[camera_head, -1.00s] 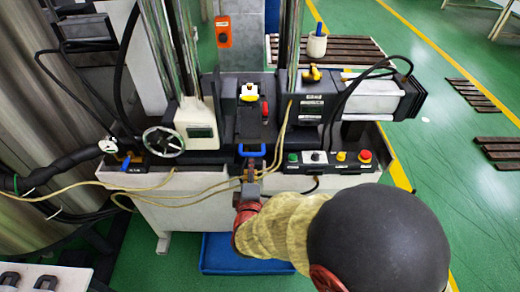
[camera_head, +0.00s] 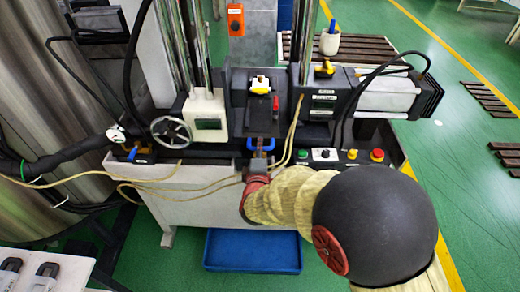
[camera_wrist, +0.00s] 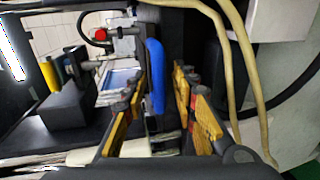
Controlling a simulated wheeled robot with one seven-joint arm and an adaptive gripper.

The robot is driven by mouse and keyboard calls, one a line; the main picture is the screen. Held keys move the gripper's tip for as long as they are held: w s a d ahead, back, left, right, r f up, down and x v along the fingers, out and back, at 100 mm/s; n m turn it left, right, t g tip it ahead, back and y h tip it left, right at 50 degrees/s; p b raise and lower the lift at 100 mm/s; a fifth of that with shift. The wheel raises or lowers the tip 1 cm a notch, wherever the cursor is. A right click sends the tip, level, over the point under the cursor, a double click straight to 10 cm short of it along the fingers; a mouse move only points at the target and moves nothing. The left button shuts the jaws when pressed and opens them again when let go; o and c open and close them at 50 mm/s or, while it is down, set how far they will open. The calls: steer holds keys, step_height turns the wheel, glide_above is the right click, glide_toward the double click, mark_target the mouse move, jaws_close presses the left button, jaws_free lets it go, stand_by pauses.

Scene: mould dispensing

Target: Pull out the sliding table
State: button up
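The sliding table (camera_head: 257,118) is a dark plate between the machine's posts, with a blue handle (camera_head: 262,144) on its front edge. My gripper (camera_head: 259,160) is at the front of the machine, right at this handle, and partly covers it in the head view. In the wrist view, the blue handle (camera_wrist: 155,75) stands between the two yellow fingers of my gripper (camera_wrist: 158,105). The fingers are apart, with a visible gap on each side of the handle. A yellow-and-white part and a red knob sit on the table.
Beige hoses (camera_head: 212,184) hang across the machine front, close to my gripper. A button panel (camera_head: 340,156) is to the right and a handwheel (camera_head: 171,132) to the left. A blue tray (camera_head: 252,252) lies on the floor below.

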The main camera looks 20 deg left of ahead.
steer(key=shift+c, duration=0.7)
jaws_close()
